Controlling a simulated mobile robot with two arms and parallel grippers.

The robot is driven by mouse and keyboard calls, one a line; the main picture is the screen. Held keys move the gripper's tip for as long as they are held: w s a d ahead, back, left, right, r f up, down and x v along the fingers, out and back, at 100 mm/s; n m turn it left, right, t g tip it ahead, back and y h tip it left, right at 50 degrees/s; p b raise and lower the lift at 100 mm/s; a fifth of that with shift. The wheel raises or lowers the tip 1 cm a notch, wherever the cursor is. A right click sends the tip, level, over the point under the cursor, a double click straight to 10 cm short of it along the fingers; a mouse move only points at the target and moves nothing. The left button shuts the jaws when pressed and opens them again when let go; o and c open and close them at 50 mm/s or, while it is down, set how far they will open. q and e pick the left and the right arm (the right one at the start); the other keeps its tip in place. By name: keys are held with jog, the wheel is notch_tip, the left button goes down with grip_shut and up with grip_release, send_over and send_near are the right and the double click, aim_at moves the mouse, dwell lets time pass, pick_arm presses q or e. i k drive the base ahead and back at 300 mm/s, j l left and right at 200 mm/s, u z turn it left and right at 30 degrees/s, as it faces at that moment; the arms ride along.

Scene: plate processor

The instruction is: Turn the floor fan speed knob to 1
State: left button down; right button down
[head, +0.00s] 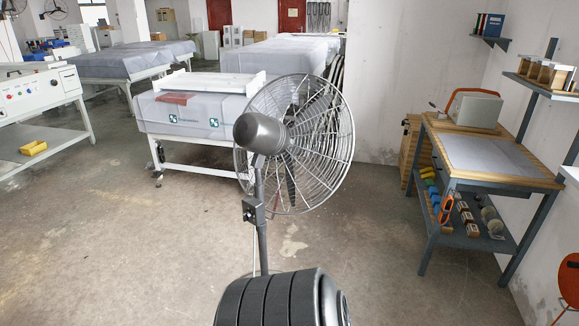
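The floor fan (262,135) stands upright in the middle of the head view, seen from behind with its wire cage turned to the right. A small dark control box (253,211) is fixed to its pole below the fan head. Small knob-like bumps show on the box, but they are too small to read any speed mark or setting. The fan's base is hidden behind a dark ribbed shape at the bottom of the view. Neither of my grippers is in view.
A grey-covered machine on a white frame (185,112) stands just behind the fan. A wooden-topped workbench (490,160) with tools on its lower shelf is at the right. A white control console (40,88) is at the left. The concrete floor (110,240) left of the fan is clear.

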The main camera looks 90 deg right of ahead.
aim_at(247, 215)
jog(key=z, duration=2.65)
jog(key=i+j, duration=0.1)
